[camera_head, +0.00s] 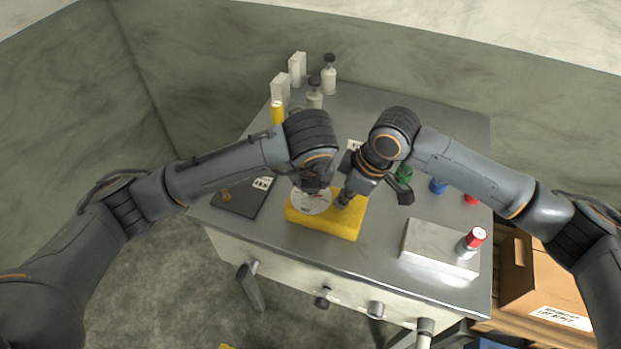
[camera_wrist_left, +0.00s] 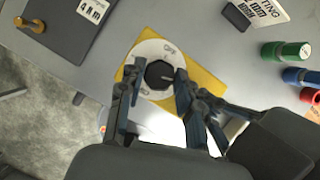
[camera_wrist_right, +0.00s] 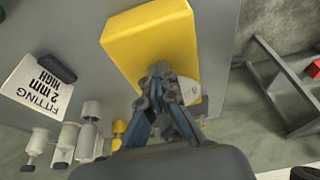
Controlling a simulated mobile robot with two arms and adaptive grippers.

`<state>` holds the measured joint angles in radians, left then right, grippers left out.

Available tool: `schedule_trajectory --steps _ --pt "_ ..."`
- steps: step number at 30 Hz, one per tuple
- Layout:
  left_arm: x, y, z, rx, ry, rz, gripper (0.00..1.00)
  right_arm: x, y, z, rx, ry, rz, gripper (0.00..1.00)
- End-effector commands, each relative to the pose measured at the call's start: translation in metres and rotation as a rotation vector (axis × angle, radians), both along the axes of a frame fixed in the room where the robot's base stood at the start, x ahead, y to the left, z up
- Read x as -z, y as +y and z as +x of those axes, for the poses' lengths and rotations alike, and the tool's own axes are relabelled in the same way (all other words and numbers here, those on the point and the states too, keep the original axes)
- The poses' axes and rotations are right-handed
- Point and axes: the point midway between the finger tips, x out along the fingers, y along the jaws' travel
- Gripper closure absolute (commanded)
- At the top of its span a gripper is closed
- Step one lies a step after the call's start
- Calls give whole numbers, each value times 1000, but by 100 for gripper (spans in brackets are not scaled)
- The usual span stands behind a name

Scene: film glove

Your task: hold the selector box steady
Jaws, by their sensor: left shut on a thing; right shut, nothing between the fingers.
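The yellow selector box (camera_head: 325,224) lies flat on the grey bench top. It carries a white marked dial (camera_head: 308,204) and a dark knob (camera_wrist_left: 159,75). My left gripper (camera_head: 318,190) comes down over the dial. In the left wrist view its fingers (camera_wrist_left: 156,88) stand on both sides of the knob, shut on it. My right gripper (camera_head: 343,202) is shut and empty, its tips at the top of the box beside the dial. It also shows in the right wrist view (camera_wrist_right: 160,72); I cannot tell how firmly it touches. The left hand partly covers the dial in the head view.
A dark panel (camera_head: 242,197) lies left of the box. A white block (camera_head: 435,243) with a red-capped bottle (camera_head: 471,240) stands front right. Green, blue (camera_head: 438,187) and red caps line the right side. Several pale bottles (camera_head: 329,78) stand at the back. A cardboard box (camera_head: 540,278) is right of the bench.

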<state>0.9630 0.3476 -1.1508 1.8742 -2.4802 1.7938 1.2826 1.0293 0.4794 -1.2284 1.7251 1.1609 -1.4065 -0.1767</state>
Motion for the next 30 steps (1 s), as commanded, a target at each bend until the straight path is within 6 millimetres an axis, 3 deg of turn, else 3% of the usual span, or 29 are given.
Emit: schedule_trajectory --steps 1,9,26,27,30 --pt "4 -2 -3 -22 11 1 97 8 -4 -2 3 11 -14 100" --pt "4 -2 -3 -124 11 0 97 8 -4 -2 3 11 -14 100" --pt "4 -3 -3 -152 10 1 97 8 -3 -2 3 11 -13 100" --pt "4 -3 -3 -152 10 1 60 8 -3 -2 3 11 -13 100" --pt "3 -2 -3 -153 8 0 42 8 -3 -3 3 11 -13 100"
